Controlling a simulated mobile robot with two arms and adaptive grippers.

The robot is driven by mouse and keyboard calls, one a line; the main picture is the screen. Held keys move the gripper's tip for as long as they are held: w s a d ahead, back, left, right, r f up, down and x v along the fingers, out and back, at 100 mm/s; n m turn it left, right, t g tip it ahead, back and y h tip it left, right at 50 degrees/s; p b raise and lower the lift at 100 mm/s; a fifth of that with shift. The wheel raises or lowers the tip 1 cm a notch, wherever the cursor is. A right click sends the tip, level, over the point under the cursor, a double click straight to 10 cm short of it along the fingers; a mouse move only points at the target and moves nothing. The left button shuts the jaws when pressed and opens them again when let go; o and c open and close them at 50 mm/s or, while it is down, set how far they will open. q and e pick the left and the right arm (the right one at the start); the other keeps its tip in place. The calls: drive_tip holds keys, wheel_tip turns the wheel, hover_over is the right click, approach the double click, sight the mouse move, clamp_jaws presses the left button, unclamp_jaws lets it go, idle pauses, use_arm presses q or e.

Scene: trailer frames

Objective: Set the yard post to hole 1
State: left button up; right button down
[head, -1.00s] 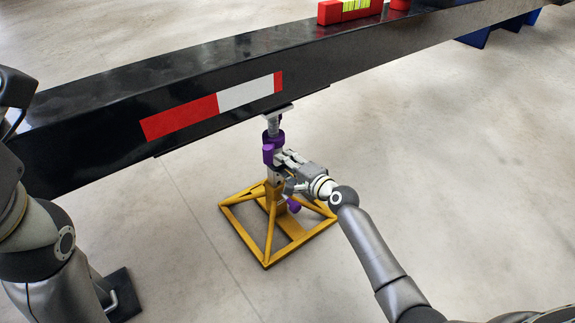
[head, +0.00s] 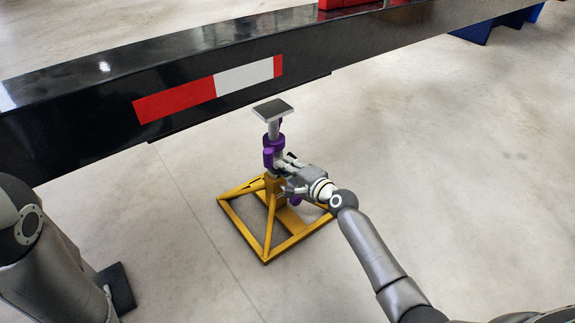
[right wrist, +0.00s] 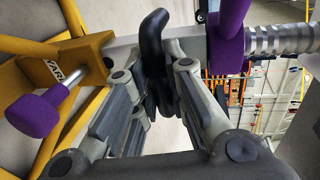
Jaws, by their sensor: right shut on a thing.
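The yard post stands upright on the floor in the head view, with a yellow frame base (head: 266,257), a purple collar (head: 273,155) and a grey top plate (head: 272,110). My right gripper (head: 287,180) is at the post below the collar. In the right wrist view its fingers (right wrist: 158,85) are shut on a black handle (right wrist: 153,35) beside the post's grey tube. A purple knob (right wrist: 38,112) on a metal pin enters the yellow sleeve (right wrist: 80,57). No hole number is readable.
A long black beam (head: 90,110) with a red and white strip (head: 243,82) runs behind the post, and a red object (head: 345,3) sits on it. A blue object (head: 475,33) stands at the back right. The floor right of the post is clear.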

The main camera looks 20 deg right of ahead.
wheel_tip(320, 180, down, 4)
drive_tip(key=shift+r+b, duration=0.2)
drive_tip(key=shift+b, duration=0.7)
drive_tip(key=c, duration=1.5)
unclamp_jaws()
drive_tip(key=shift+f, duration=0.1)
drive_tip(key=shift+o, duration=0.2)
drive_tip(key=shift+s, duration=0.1)
drive_tip(key=v, duration=1.2)
